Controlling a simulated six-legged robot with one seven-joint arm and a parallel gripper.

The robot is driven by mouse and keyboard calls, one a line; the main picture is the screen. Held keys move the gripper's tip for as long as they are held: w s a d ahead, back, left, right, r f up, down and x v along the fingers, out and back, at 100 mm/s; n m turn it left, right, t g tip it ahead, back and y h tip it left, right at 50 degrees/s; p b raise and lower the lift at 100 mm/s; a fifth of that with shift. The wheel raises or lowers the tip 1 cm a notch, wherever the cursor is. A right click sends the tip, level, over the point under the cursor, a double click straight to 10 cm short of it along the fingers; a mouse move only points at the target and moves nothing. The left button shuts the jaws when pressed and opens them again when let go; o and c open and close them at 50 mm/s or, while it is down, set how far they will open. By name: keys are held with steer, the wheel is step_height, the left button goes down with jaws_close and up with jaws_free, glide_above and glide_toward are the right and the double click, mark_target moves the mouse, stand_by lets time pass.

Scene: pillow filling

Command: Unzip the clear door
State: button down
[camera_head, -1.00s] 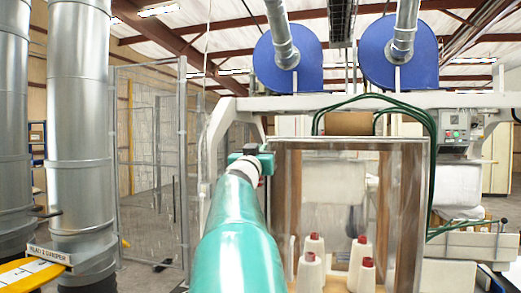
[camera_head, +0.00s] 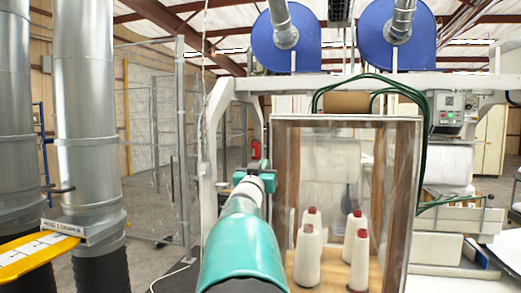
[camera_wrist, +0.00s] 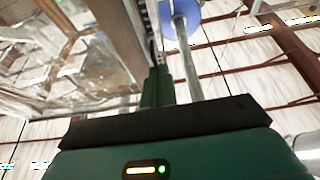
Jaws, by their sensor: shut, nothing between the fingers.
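The clear door (camera_head: 330,170) is a see-through panel in the front of a framed cabinet, and white cones with red tops (camera_head: 357,235) show behind it. In the wrist view its clear sheet (camera_wrist: 60,60) fills the left side, wrinkled and glossy. A dark toothed strip that looks like a zipper (camera_wrist: 146,22) runs along the frame edge down to my fingertips. My gripper (camera_head: 254,170) is at the upper left edge of the door. In the wrist view my gripper (camera_wrist: 156,80) has its green fingers together; the contact point with the strip is unclear.
A white machine frame (camera_head: 215,130) stands just left of the cabinet. Green hoses (camera_head: 400,85) loop over its top right. Silver ducts (camera_head: 85,150) and a yellow arm (camera_head: 35,255) are at the left.

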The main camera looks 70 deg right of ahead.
step_height(320, 180, down, 42)
steer(key=shift+d, duration=0.15)
